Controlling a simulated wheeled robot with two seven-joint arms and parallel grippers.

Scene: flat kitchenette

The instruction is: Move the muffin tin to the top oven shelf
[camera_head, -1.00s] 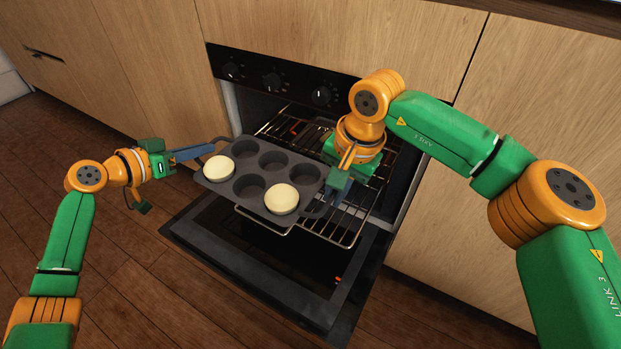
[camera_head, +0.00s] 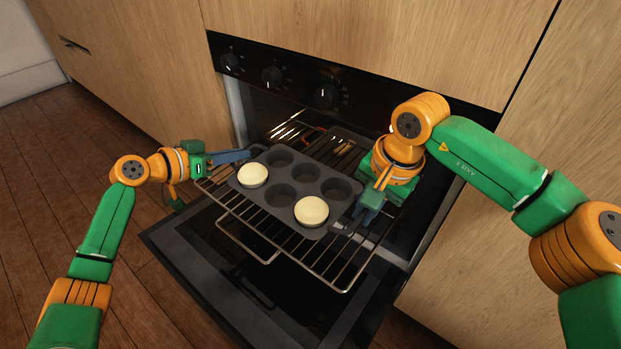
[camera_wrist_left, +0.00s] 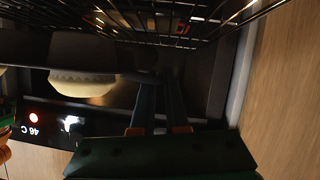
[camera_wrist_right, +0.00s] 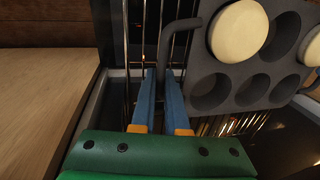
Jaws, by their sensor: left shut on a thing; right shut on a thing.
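The dark muffin tin (camera_head: 293,183) has six cups, with a pale round muffin (camera_head: 252,175) in the near left one and another pale muffin (camera_head: 311,211) in the near right one. It is above the pulled-out wire oven shelf (camera_head: 345,289); whether it touches the wires I cannot tell. My left gripper (camera_head: 246,156) is shut on the tin's left end. My right gripper (camera_head: 362,218) is shut on its right end. The tin also shows in the right wrist view (camera_wrist_right: 236,79), with its handle at the blue fingers. The left wrist view is dark and the grip there is unclear.
The oven door (camera_head: 190,255) hangs open below the shelf. A lower wire loop (camera_head: 243,252) shows under it. The control panel with knobs (camera_head: 272,78) is above the opening. Wooden cabinet fronts (camera_head: 465,210) flank the oven.

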